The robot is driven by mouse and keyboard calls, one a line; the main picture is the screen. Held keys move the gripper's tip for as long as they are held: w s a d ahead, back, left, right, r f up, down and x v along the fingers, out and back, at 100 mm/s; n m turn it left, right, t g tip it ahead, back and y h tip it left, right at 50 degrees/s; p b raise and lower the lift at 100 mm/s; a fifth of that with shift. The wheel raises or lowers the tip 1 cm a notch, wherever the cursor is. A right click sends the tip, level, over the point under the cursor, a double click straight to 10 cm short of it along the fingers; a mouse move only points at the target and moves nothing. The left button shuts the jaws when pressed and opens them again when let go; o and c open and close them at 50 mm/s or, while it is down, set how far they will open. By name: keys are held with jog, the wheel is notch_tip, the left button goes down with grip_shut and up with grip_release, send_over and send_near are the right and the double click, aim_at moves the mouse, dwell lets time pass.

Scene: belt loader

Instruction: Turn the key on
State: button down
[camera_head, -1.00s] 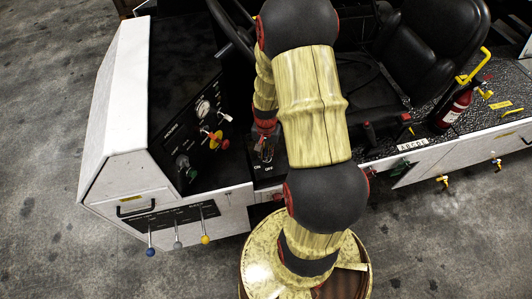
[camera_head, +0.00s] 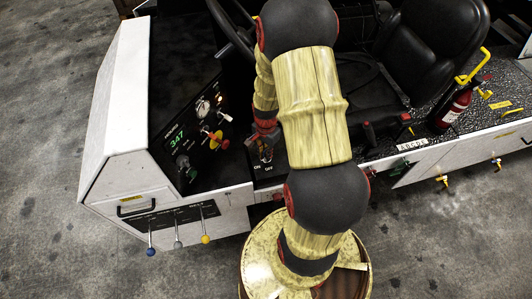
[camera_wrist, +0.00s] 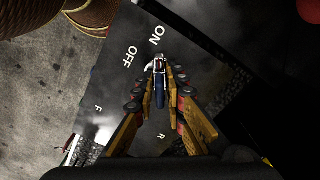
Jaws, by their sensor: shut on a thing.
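The key (camera_wrist: 160,88), with a blue grip and a metal end, stands on a dark panel (camera_wrist: 125,80) marked ON, OFF, F and R in the wrist view. The key's metal end lies just below the ON mark. My gripper (camera_wrist: 160,82) has its two fingers closed in on both sides of the key. In the head view my gripper (camera_head: 265,143) is at the small panel with the ON and OFF marks, partly hidden by my arm. A display (camera_head: 177,138) on the dashboard shows green digits reading about 347.
The white loader body (camera_head: 115,100) carries a dashboard with a gauge (camera_head: 203,107), a red and yellow knob (camera_head: 215,138) and several levers below. A black seat (camera_head: 435,50) and a red extinguisher (camera_head: 455,107) are at the right. The floor in front is open.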

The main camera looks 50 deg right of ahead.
jog(key=shift+m, duration=0.4)
dwell(0.4)
jog(key=c, duration=1.9)
grip_release()
jog(key=shift+o, duration=0.4)
notch_tip(320, 180, up, 12)
